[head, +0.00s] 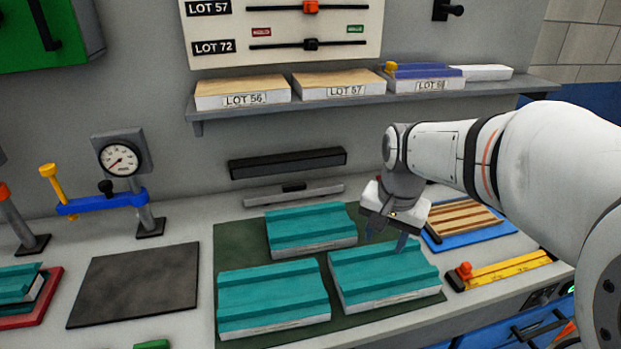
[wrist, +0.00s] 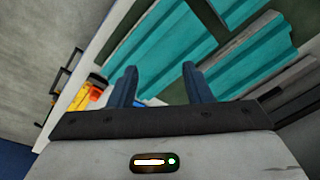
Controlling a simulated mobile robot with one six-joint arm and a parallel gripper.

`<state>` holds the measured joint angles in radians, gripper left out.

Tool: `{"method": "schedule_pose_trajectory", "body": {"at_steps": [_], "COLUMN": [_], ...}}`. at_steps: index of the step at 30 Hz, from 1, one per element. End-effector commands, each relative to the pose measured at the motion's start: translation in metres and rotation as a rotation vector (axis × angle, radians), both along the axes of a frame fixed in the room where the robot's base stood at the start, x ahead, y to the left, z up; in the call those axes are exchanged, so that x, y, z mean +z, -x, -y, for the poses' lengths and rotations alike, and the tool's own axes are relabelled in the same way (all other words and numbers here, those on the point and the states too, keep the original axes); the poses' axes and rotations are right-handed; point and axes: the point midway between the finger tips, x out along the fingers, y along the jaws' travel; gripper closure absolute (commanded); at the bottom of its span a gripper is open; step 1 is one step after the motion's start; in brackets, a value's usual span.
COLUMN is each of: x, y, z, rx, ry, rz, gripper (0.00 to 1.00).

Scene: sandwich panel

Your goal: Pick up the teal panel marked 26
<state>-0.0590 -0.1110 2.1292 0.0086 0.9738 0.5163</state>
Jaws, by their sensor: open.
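Three ribbed teal panels with pale edges lie on a dark green mat (head: 235,252): a back one (head: 310,230), a front left one (head: 272,298) and a front right one (head: 385,275). Markings on their edges are too small to read, so I cannot tell which is 26. My gripper (head: 385,239) is open and empty, pointing down above the far side of the front right panel, right of the back one. In the wrist view its two dark blue fingers (wrist: 162,88) are apart, with teal panels (wrist: 165,48) beyond them.
More teal pieces (head: 18,283) sit on a red tray (head: 45,305) at the far left, beside a dark flat pad (head: 135,283). Right of the mat are a slatted wooden piece on a blue tray (head: 470,236) and a yellow bar (head: 505,269). A shelf (head: 360,99) with LOT boxes runs behind.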

Motion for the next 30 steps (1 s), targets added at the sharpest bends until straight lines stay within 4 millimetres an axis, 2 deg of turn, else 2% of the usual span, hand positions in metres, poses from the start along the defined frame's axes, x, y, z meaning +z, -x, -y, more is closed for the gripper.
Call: {"method": "schedule_pose_trajectory", "body": {"at_steps": [1,6,9,13,19,30], "x": [0.002,-0.007,-0.020,-0.040,-0.063,-0.099], "y": [-0.024,-0.094,-0.130,-0.165,-0.192,-0.194], "z": [-0.012,-0.053,-0.079,-0.110,-0.137,-0.141], "rx": [-0.063,-0.329,-0.481,-0.650,-0.808,-0.846], "ry": [-0.009,-0.038,-0.046,-0.048,-0.048,-0.045], "rz": [-0.021,-0.073,-0.099,-0.126,-0.144,-0.150], "gripper": [0.55,0.55,0.55,0.55,0.55,0.55]}}
